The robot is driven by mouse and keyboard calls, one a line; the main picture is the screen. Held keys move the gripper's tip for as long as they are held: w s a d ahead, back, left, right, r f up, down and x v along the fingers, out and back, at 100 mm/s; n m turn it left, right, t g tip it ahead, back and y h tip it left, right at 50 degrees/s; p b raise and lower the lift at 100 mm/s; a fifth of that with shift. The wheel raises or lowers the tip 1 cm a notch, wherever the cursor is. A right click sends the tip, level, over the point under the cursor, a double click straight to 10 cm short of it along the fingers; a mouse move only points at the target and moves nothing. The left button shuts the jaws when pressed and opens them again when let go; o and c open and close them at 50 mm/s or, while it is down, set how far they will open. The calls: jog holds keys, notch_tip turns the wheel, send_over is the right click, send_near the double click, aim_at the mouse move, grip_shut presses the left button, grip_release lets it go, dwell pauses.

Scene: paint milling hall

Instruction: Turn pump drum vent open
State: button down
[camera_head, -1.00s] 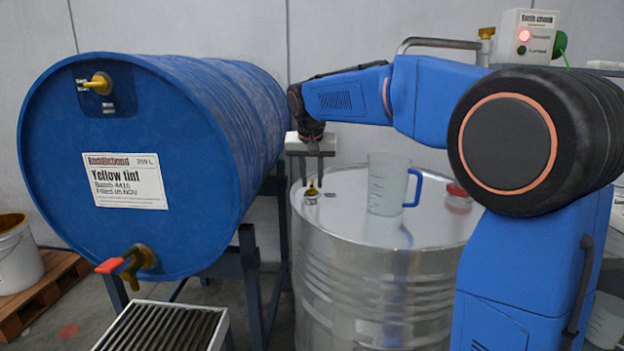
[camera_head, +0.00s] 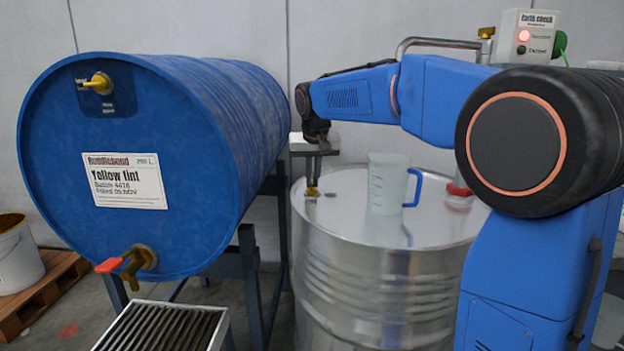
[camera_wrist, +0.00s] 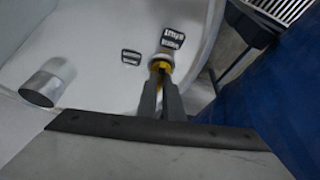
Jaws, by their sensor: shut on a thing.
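The pump drum (camera_head: 375,255) is a silver steel drum standing at the middle right. Its vent (camera_head: 312,192) is a small brass-yellow fitting near the left edge of the lid. My gripper (camera_head: 313,181) points straight down and is shut on the vent. In the wrist view the two dark fingers (camera_wrist: 160,85) meet at the yellow vent (camera_wrist: 160,66), and they hide part of it. Two small dark labels (camera_wrist: 172,38) lie on the lid beside it, too blurred to read surely.
A clear jug with a blue handle (camera_head: 388,185) stands on the lid, right of my gripper. A red-capped fitting (camera_head: 459,189) is farther right. The blue drum (camera_head: 205,120) lies on a stand close on the left. A control box (camera_head: 530,37) shows a red light.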

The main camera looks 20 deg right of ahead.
jog(key=n, duration=0.1)
jog(key=n+y, duration=0.1)
jog(key=n, duration=0.2)
jog(key=shift+d+y, duration=0.25)
jog(key=shift+y, duration=0.15)
jog(key=n, duration=0.2)
jog(key=n+y, duration=0.1)
jog(key=n, duration=0.1)
jog(key=shift+w+d+g, duration=0.15)
jog(key=shift+g, duration=0.15)
jog(key=n, duration=0.2)
jog(key=n+g+y, duration=0.1)
jog(key=n, duration=0.1)
jog(key=shift+w+d+y, duration=0.1)
jog(key=shift+w+y, duration=0.05)
jog(key=shift+y, duration=0.15)
jog(key=shift+w+n+g+y, duration=0.1)
jog(key=shift+n+g+y, duration=0.35)
jog(key=shift+n, duration=1.45)
jog(key=shift+g, duration=0.25)
jog(key=c, duration=1.9)
grip_release()
